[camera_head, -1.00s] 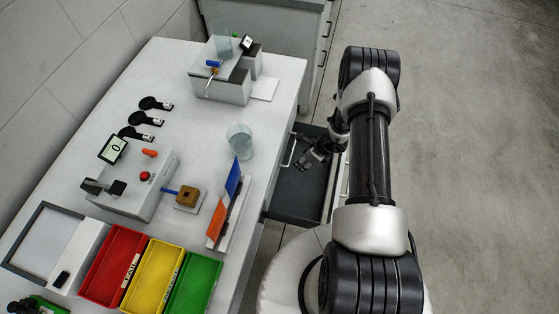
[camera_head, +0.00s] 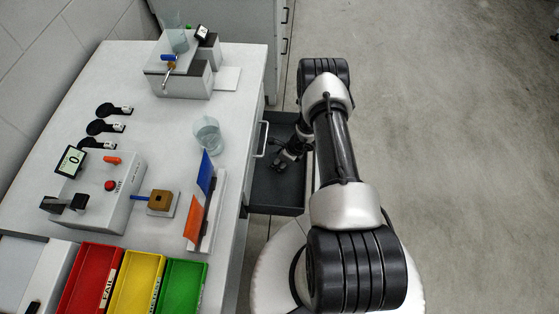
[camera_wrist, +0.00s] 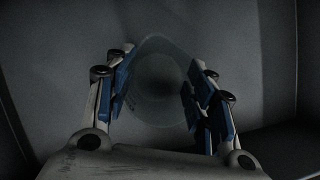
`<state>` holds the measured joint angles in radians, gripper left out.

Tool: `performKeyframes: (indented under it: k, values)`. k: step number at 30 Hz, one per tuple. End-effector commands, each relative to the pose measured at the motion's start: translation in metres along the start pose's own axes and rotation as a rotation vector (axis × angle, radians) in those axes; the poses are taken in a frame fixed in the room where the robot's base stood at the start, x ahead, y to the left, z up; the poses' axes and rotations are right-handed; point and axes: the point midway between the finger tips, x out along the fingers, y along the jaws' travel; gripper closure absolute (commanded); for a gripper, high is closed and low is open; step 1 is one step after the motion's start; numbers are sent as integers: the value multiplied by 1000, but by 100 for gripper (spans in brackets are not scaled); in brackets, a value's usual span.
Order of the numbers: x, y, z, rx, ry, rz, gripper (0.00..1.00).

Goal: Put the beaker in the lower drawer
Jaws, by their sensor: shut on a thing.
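My gripper (camera_head: 280,160) reaches down inside the open drawer (camera_head: 276,194) below the table top, near its far end. The drawer is dark inside and sits below a handle on the table's side. In the wrist view, my gripper (camera_wrist: 160,98) is shut on a clear, faint beaker (camera_wrist: 159,76), its round outline between the two blue-padded fingers. The dark drawer interior surrounds it. Whether the beaker touches the drawer floor I cannot tell. In the head view the held beaker is not distinguishable.
Another clear beaker (camera_head: 207,136) stands on the table near the drawer-side edge. A further glass vessel (camera_head: 177,38) stands on the grey device at the back. Red (camera_head: 90,282), yellow (camera_head: 137,284) and green (camera_head: 183,287) bins stand at the front. Open floor lies right.

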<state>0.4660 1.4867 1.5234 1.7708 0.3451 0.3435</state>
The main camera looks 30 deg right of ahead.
Motion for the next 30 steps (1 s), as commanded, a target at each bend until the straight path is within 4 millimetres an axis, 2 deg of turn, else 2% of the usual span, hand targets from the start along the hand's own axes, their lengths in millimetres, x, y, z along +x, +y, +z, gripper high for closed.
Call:
performKeyframes:
  k: [3,4,12,23,26,30]
  values:
    - [3,0,-1,0,0,0,70]
    - [3,0,-1,0,0,0,49]
    - [3,0,-1,0,0,0,31]
    - [1,0,0,0,0,0,30]
    - [-9,0,0,1,0,0,30]
    - [-36,0,2,1,0,0,30]
